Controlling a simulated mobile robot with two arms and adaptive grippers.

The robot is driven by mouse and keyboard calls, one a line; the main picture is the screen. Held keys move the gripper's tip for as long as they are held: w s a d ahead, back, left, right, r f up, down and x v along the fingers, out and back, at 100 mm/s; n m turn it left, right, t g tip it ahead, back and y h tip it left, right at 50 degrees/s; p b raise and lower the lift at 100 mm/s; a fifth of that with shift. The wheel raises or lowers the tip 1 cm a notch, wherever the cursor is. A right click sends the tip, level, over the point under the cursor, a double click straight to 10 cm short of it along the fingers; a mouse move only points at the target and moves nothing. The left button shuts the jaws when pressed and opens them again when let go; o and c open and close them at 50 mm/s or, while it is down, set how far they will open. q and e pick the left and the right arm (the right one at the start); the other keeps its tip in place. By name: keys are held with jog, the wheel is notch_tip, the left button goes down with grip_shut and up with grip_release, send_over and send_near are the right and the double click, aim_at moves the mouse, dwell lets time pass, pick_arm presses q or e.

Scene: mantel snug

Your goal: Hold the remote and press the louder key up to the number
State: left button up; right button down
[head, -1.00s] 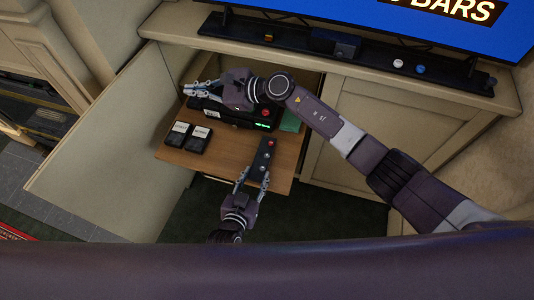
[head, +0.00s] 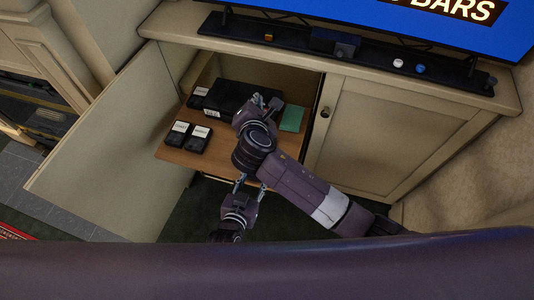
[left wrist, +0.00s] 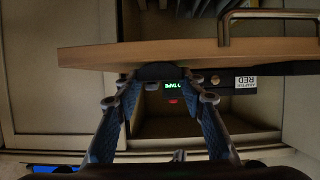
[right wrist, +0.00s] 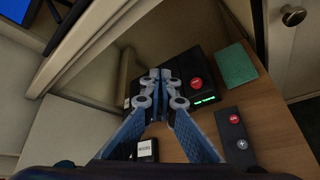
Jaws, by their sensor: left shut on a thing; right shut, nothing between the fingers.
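The remote (right wrist: 234,139) is dark, with a red key near its far end and a grey plus key below it. My left gripper (head: 250,185) is shut on its near end, at the front of the pull-out shelf; the remote's end also shows between the fingers in the left wrist view (left wrist: 160,71). In the head view my right arm hides the remote. My right gripper (head: 262,101) is shut and empty above the player; its closed fingertips (right wrist: 160,84) are left of the remote in the right wrist view. The screen (head: 350,25) shows "BARS", with the text before it cut off.
The wooden shelf (head: 170,152) carries a black player (right wrist: 182,72) with a red button and green display, a green book (head: 292,118) and several labelled black cassettes (head: 197,140). An open cabinet door (head: 100,150) stands left. A closed door (head: 375,135) is right.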

jog(key=s+d+f+m+g+h, duration=0.1)
jog(key=s+d+f+m+g, duration=0.1)
jog(key=s+f, duration=0.3)
jog(key=s+g, duration=0.1)
jog(key=s, duration=0.1)
jog(key=shift+s+d+f+g+h, duration=0.3)
jog(key=shift+s+d+f+g, duration=0.05)
jog(key=shift+s+f+g, duration=0.05)
jog(key=shift+f, duration=0.15)
jog(key=shift+f, duration=4.25)
jog(key=shift+f, duration=0.15)
jog(key=shift+f, duration=0.3)
jog(key=shift+f, duration=0.4)
jog(key=shift+r, duration=0.85)
